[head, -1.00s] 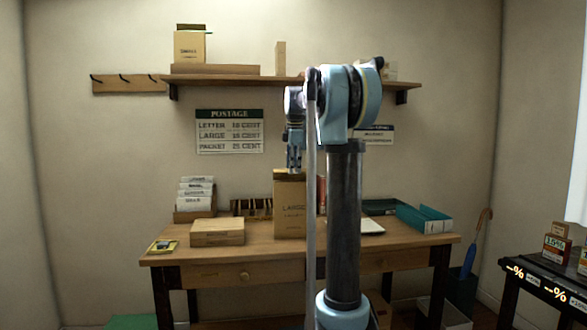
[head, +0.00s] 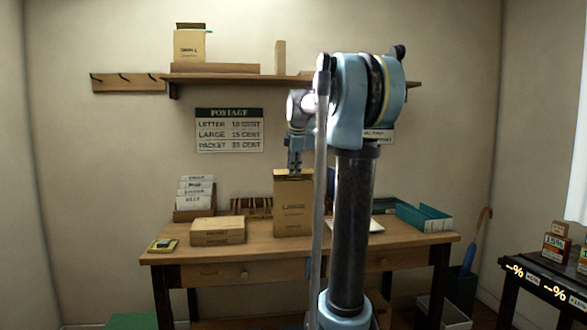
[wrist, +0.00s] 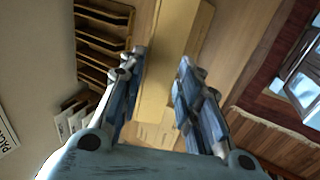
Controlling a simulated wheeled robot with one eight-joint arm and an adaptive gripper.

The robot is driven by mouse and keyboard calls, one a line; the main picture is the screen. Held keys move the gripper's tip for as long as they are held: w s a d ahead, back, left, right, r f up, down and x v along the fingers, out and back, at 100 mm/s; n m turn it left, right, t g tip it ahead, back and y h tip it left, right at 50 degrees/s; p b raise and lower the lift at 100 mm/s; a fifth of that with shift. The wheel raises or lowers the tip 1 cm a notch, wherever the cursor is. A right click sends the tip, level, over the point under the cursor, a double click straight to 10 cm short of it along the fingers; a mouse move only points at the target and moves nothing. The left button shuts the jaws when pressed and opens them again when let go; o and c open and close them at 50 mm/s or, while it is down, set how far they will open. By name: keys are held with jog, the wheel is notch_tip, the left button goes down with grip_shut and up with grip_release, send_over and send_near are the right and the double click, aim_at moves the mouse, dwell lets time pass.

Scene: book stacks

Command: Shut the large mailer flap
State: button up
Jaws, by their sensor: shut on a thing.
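The large mailer (head: 293,208) is a tan upright packet marked LARGE, standing on the desk. Its top edge has a darker band; I cannot tell from the head view how far the flap is folded. My gripper (head: 294,172) points down at the mailer's top edge. In the wrist view, the mailer (wrist: 172,75) shows as a long tan panel between the two blue fingers of my gripper (wrist: 160,62), which are shut on its top part. Exactly where the fingers touch it is hard to see.
On the wooden desk (head: 200,262), a wooden box (head: 217,232) and a letter holder (head: 194,214) stand left of the mailer. A teal tray (head: 424,217) is at right. A shelf (head: 225,78) with a small mailer (head: 189,47) hangs above.

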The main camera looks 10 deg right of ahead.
aim_at(294, 182)
jog(key=s+f+t, duration=0.1)
jog(key=t, duration=0.2)
jog(key=s+f+t, duration=0.1)
jog(key=f+t, duration=0.1)
jog(key=s+f+t, duration=0.1)
jog(key=f+t, duration=0.1)
jog(key=t, duration=0.1)
jog(key=shift+t, duration=0.3)
jog(key=shift+f+t, duration=0.2)
jog(key=shift+t, duration=0.1)
grip_shut()
jog(key=o, duration=1)
grip_release()
jog(key=shift+s+r, duration=0.1)
jog(key=v, duration=1.1)
jog(key=shift+s, duration=0.35)
